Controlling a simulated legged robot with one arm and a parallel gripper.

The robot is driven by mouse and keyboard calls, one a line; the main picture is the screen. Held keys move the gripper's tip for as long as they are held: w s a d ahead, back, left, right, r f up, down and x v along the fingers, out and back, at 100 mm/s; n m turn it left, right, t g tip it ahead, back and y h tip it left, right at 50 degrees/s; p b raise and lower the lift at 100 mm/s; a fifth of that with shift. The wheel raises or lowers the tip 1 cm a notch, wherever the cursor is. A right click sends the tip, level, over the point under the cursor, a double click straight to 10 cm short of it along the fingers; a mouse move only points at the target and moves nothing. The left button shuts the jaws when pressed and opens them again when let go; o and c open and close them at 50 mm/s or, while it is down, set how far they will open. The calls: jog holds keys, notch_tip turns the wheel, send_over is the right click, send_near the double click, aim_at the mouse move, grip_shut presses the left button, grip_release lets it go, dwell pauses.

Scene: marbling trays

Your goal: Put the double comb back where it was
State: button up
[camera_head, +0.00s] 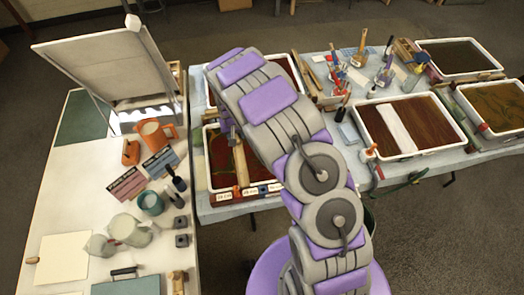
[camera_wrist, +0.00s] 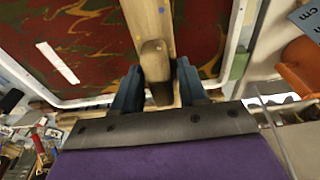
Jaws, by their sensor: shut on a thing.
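My gripper (camera_wrist: 158,88) is shut on a wooden handle (camera_wrist: 154,62), which I take to be the double comb's. A long pale wooden bar (camera_wrist: 150,18) runs behind the handle; I cannot tell whether they are joined. In the head view a wooden bar (camera_head: 241,165) shows over the front-left marbling tray (camera_head: 207,181), beside my arm. That tray holds red and green swirls, and its white rim (camera_wrist: 88,102) shows below the bar in the wrist view. No comb teeth are visible. In the head view my arm hides the gripper's fingers.
A row of labelled wooden pieces (camera_head: 246,192) lies along that tray's front edge. The left table holds an orange jug (camera_head: 157,135), a teal pot (camera_head: 150,203) and a leaning board (camera_head: 105,67). More trays stand right, including one with a white strip (camera_head: 432,149). Tools crowd the back.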

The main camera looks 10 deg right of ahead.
jog(key=shift+r, duration=1.25)
